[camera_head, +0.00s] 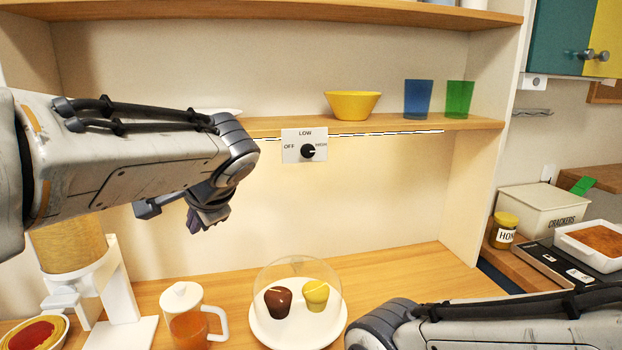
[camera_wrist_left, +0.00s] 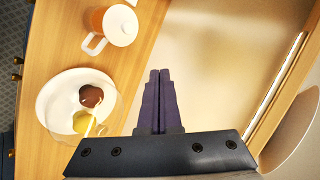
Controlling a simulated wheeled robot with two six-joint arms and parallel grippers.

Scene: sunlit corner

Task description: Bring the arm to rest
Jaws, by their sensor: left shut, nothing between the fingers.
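My left arm reaches in from the left in the head view. Its gripper (camera_head: 208,221) hangs below the wrist, in front of the back wall, with empty space around it. In the left wrist view the two dark fingers (camera_wrist_left: 159,90) lie together, shut and empty. They are apart from everything on the counter. My right arm lies across the lower right of the head view; its gripper is out of the picture. A dial plate (camera_head: 290,151) marked OFF, LOW and HIGH sits on the shelf edge. Its black knob (camera_head: 308,151) appears turned toward HIGH, and the strip under the shelf glows.
A clear dome covers a white plate (camera_head: 262,332) with brown and yellow items. A lidded jug (camera_head: 184,316) of orange drink stands left of it. A yellow bowl (camera_head: 352,104), blue cup (camera_head: 417,98) and green cup (camera_head: 458,98) stand on the shelf. The counter's back right is clear.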

